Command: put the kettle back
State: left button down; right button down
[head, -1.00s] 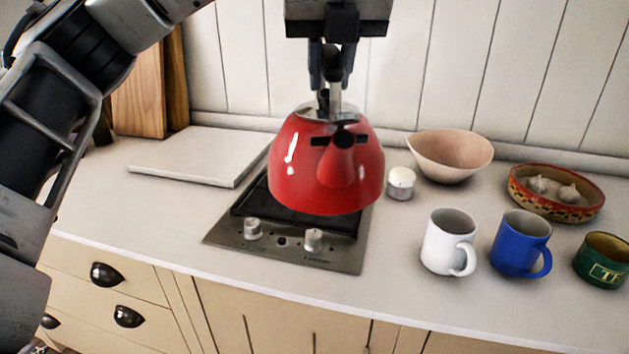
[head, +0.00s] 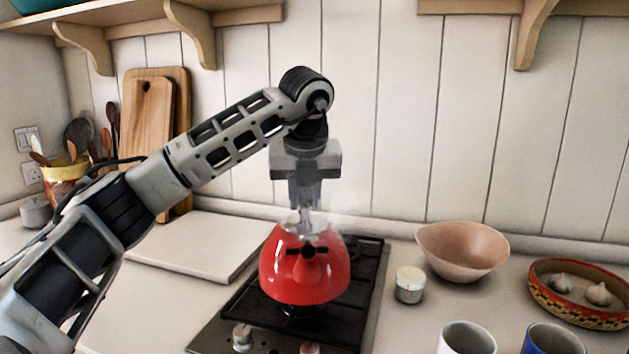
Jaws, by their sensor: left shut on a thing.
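The red kettle (head: 304,275) is upright over the black hob (head: 367,285), its spout facing me. Its base is at or just above the front burner, and I cannot tell whether it touches. My left gripper (head: 306,212) comes down from above and is shut on the kettle's top handle, which the fingers mostly hide. Faint whitish steam shows around the gripper. My right gripper is not in view.
A white board (head: 195,245) lies left of the hob. A small white-topped jar (head: 409,285) stands close on its right, with a pink bowl (head: 462,251) and a patterned dish (head: 580,307) beyond. Two mugs stand at the front right. Wooden shelves hang above.

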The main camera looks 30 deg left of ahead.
pick_arm(q)
jog(key=shift+w+a+f, duration=0.45)
jog(key=shift+a+f, duration=0.1)
jog(key=shift+f, duration=0.1)
notch_tip(320, 180, down, 3)
jog(key=shift+a+f, duration=0.1)
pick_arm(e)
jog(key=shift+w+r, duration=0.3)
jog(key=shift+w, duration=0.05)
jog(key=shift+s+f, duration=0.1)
pick_arm(q)
jog(key=shift+f, duration=0.2)
jog(key=c, duration=1.5)
grip_release()
jog(key=shift+f, duration=0.2)
jog(key=o, duration=0.3)
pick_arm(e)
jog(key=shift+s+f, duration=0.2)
pick_arm(q)
jog(key=shift+r, duration=0.1)
